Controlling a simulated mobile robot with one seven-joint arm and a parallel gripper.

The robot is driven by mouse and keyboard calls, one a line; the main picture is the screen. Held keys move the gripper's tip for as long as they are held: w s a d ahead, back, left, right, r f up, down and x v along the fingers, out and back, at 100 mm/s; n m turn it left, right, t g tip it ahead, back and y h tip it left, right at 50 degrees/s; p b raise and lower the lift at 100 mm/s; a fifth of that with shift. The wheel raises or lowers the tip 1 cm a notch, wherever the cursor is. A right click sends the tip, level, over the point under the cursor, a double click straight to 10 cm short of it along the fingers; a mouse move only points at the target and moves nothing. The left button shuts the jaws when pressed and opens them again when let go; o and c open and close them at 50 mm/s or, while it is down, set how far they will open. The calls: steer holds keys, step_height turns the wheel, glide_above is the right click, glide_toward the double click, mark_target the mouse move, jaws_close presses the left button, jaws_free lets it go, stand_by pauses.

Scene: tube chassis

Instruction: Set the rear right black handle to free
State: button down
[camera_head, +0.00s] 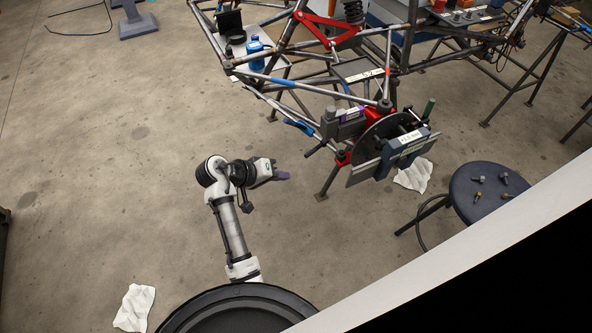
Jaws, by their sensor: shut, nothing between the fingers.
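My gripper (284,176) is shut and empty, in the open space left of the tube chassis (300,84). Its fingertips look purple. A round dark disc (368,138) with a grey-blue block (400,152) and red clamp parts is mounted at the chassis's near corner. A thin black handle (315,149) sticks out left of this assembly, above and right of my gripper and apart from it. I cannot tell whether this is the rear right black handle, nor its setting. A green-topped handle (429,106) stands up on the assembly's right side.
A dark round stool (488,190) with several small metal parts stands at the right. White cloths lie on the floor beside the stool (414,175) and at the lower left (134,308). A blue bottle (255,48) stands on a tray by the chassis. The floor at left is largely clear.

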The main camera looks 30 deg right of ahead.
steer(key=a+f+n+t+h+b, duration=0.3)
steer(key=n+h+b, duration=0.55)
steer(key=n, duration=0.95)
steer(key=w+d+r+p, duration=0.1)
steer(key=d+r, duration=0.4)
steer(key=d, duration=0.4)
steer(key=shift+d+t, duration=0.3)
steer(key=shift+t, duration=0.1)
steer(key=shift+y, duration=0.25)
